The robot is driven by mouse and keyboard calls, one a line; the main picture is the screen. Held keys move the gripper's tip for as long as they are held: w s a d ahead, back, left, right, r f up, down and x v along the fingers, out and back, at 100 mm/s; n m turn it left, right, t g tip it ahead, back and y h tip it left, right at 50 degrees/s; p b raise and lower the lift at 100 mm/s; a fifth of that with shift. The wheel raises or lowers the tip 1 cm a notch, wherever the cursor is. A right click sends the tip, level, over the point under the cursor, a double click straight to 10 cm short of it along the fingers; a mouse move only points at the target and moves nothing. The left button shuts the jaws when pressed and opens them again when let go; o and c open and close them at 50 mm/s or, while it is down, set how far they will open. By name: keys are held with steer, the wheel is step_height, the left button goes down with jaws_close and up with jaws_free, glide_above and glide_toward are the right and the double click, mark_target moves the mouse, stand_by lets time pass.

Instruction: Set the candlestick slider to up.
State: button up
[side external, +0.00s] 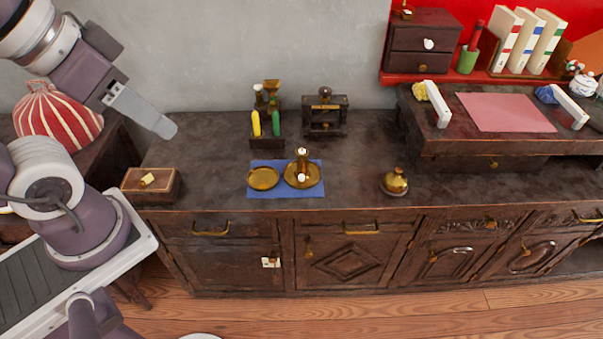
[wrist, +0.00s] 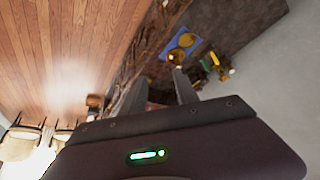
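The brass candlestick (side external: 302,176) has a round base and a short stem with white parts on it. It stands on the right part of a blue mat (side external: 254,190) on the dark cabinet top. The slider's position is too small to tell. The mat also shows in the wrist view (wrist: 168,50), with the candlestick (wrist: 175,58) at its near edge, partly behind a finger. My gripper (side external: 170,130) is up and to the left of the mat, well apart from the candlestick. In the wrist view its two fingers (wrist: 160,76) are spread with nothing between them.
A brass dish (side external: 263,178) lies left of the candlestick. Behind stand a holder with yellow and green candles (side external: 266,130) and a dark press-like stand (side external: 325,115). A wooden box (side external: 150,184) sits at left, a brass bell-like piece (side external: 395,181) at right.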

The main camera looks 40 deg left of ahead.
mark_target(302, 178)
steer(key=shift+o, duration=0.3)
steer(key=w+a+f+m+g+y, duration=0.15)
steer(key=w+f+m+y, duration=0.35)
steer(key=w, duration=0.5)
steer(key=w+a+f+m+g+y, duration=0.1)
steer(key=w+f+m+g+y, duration=0.15)
steer(key=w+f+m, duration=0.6)
steer(key=w+d+f+m+t+y, duration=0.1)
steer(key=w+d+f+m+t, duration=0.2)
steer(key=f, duration=0.5)
steer(key=w+d+f+m+t+y, duration=0.1)
steer(key=w+f+m, duration=0.25)
steer(key=f, duration=0.45)
steer(key=w+d+f+m+t+y, duration=0.1)
steer(key=w+f+m+t+y, duration=0.2)
steer(key=f, duration=0.5)
steer(key=shift+m+g+h, duration=0.55)
steer(key=shift+m+g, duration=0.05)
steer(key=shift+m, duration=0.2)
steer(key=x, duration=0.7)
steer(key=shift+w+d+f, duration=0.1)
steer(key=shift+d, duration=0.05)
steer(key=shift+c, duration=0.5)
